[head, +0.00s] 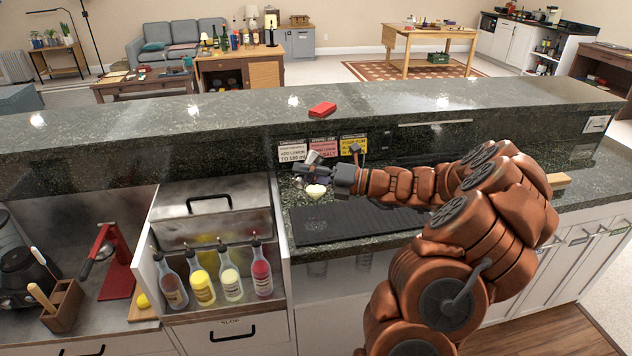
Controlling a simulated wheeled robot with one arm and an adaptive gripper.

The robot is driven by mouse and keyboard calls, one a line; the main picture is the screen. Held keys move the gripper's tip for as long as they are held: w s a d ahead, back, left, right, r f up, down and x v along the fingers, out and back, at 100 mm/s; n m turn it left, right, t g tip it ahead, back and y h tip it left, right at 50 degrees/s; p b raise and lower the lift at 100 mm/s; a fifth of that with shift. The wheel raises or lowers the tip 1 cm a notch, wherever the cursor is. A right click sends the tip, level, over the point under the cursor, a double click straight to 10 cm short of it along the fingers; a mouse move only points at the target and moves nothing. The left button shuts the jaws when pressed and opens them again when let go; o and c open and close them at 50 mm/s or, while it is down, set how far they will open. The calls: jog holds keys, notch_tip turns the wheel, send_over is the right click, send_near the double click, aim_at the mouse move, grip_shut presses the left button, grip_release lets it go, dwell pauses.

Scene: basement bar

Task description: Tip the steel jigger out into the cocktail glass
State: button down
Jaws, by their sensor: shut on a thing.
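My gripper (304,173) is at the end of my copper-coloured arm, over the back of the bar's lower counter. It is shut on the steel jigger (313,157), a small shiny cup that shows just above the fingers and looks tilted. The fingers hide part of it, and I cannot see what is inside. The cocktail glass (316,191) stands just below my gripper, near the black bar mat. Its bowl shows something pale yellow, and its lower part is hard to make out.
A black bar mat (345,222) lies in front of the glass. Several labelled cards, one yellow (353,147), stand behind my gripper below the raised ledge (200,117). A red object (322,109) lies on that ledge.

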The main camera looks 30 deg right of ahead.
jog(key=shift+f+m+b, duration=0.25)
jog(key=shift+m+b, duration=0.15)
jog(key=shift+m, duration=0.2)
